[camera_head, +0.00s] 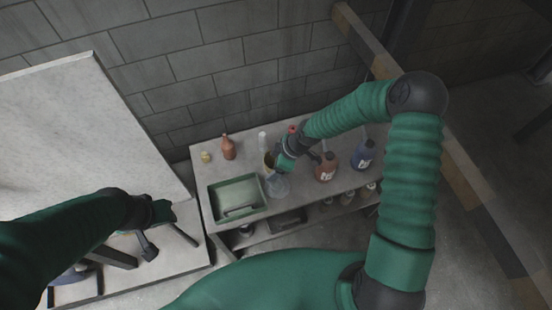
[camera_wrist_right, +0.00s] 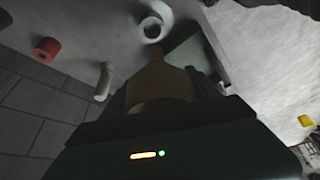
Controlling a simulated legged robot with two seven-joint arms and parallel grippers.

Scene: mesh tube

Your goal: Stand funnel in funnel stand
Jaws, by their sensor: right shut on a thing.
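My right gripper (camera_head: 273,166) is over the bench. It is shut on a yellow-brown funnel (camera_head: 268,159), which shows between the dark fingers in the right wrist view (camera_wrist_right: 160,82). A pale, round piece with an open ring top, seemingly the funnel stand (camera_head: 278,187), stands on the bench just in front of the gripper. In the right wrist view the stand (camera_wrist_right: 151,29) appears just beyond the funnel's far end. I cannot tell whether they touch. My left gripper (camera_head: 162,232) is over the pale table at left; its finger opening is unclear.
A green tray (camera_head: 259,189) sits left of the stand. A brown bottle (camera_head: 228,148), a small yellow item (camera_head: 206,157) and a white cylinder (camera_head: 262,140) stand behind. A red-brown jug (camera_head: 326,168) and blue jug (camera_head: 363,156) are at right. A block wall closes the back.

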